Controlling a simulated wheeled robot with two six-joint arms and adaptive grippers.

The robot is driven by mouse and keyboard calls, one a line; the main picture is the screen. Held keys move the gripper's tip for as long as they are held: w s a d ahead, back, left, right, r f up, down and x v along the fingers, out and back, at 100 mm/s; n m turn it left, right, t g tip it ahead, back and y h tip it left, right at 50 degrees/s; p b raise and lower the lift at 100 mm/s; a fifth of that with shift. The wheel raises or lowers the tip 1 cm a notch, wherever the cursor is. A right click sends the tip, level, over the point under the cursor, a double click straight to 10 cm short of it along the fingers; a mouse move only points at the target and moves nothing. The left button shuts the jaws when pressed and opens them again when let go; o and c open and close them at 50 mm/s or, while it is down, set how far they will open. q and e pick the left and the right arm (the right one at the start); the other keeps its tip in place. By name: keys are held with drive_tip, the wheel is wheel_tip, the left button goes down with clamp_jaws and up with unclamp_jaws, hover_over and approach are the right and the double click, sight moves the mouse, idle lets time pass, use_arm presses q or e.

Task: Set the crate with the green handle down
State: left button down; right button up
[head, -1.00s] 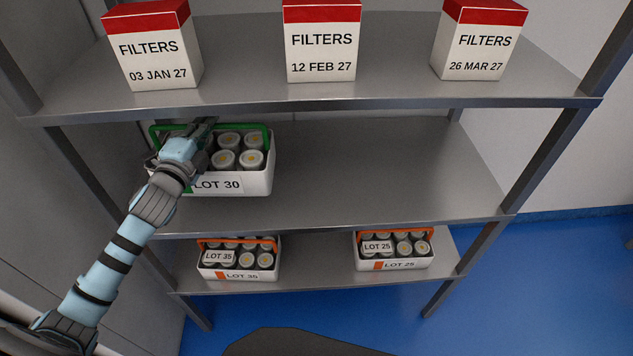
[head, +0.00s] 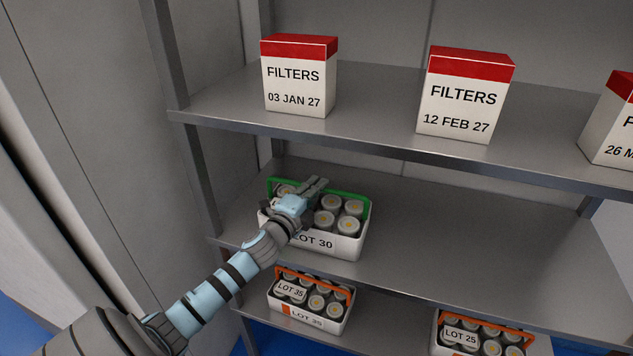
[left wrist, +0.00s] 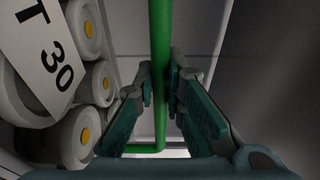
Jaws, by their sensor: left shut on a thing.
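The white crate (head: 348,246) with the green handle (head: 345,194) is marked LOT 30 and holds several grey cans with yellow centres. It is upright at the left end of the middle shelf (head: 455,240). I cannot tell whether its base touches the shelf or hangs just above it. My left gripper (head: 318,187) is shut on the green handle and covers the crate's left part. In the left wrist view the green handle (left wrist: 160,70) runs between the fingers (left wrist: 160,88), with cans and a tag reading T 30 at left. My right gripper is not in view.
Filter boxes (head: 298,85) stand on the top shelf (head: 375,110), close above. The lower shelf holds two orange-handled crates, LOT 35 (head: 310,318) and LOT 25 (head: 445,345). A shelf post (head: 190,135) is at left. The middle shelf is clear right of the crate.

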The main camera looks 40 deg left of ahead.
use_arm(q)
drive_tip(key=shift+r, duration=0.2)
drive_tip(key=c, duration=2)
unclamp_jaws()
drive_tip(key=shift+f, duration=0.2)
drive_tip(key=o, duration=0.3)
drive_tip(key=shift+s+d+r, duration=0.1)
drive_tip(key=shift+s, duration=0.05)
drive_tip(key=shift+s, duration=0.3)
drive_tip(key=s, duration=0.2)
drive_tip(key=s+b, duration=0.1)
drive_tip(key=s+d, duration=0.1)
drive_tip(key=s, duration=0.1)
drive_tip(key=shift+s+f+b, duration=0.2)
drive_tip(key=shift+s+b, duration=0.1)
drive_tip(key=shift+b, duration=0.1)
drive_tip(key=s, duration=0.3)
drive_tip(key=s+d, duration=0.1)
drive_tip(key=s, duration=0.1)
drive_tip(key=shift+s+r, duration=0.25)
drive_tip(key=shift+s, duration=0.05)
